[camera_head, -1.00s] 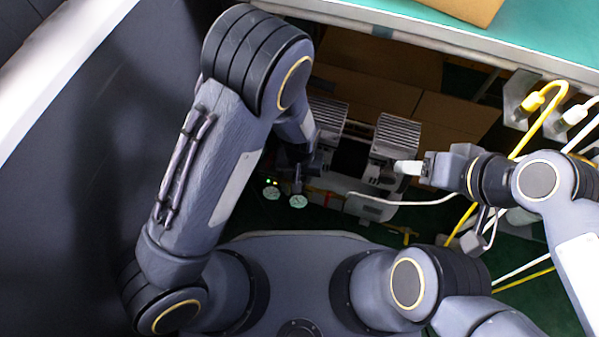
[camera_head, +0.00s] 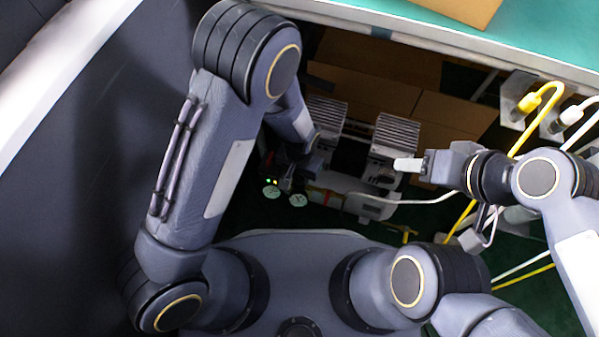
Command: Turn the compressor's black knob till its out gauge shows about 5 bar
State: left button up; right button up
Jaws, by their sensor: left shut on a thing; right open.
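The compressor (camera_head: 396,135) stands on the floor below the bench, with two grey finned heads and a pale tank. Two small round gauges sit at its left end: a left gauge (camera_head: 271,192) and a right gauge (camera_head: 299,198). Their readings are too small to make out. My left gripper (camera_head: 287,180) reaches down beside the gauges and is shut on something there. The black knob is hidden by the gripper or too dark to tell apart. My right gripper (camera_head: 410,165) is open near the right finned head, its pale fingers pointing left.
A bench (camera_head: 470,48) with a green top runs across the upper right, a cardboard box (camera_head: 462,10) on it. Cardboard boxes (camera_head: 390,85) lie behind the compressor. Yellow and white cables (camera_head: 540,105) hang at the right. A white hose (camera_head: 420,200) leaves the compressor rightward. A dark wall is at left.

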pick_arm(q)
jog(key=o, duration=1)
jog(key=shift+c, duration=0.2)
notch_tip(320, 180, up, 8)
jog(key=p, duration=0.3)
jog(key=shift+f, duration=0.1)
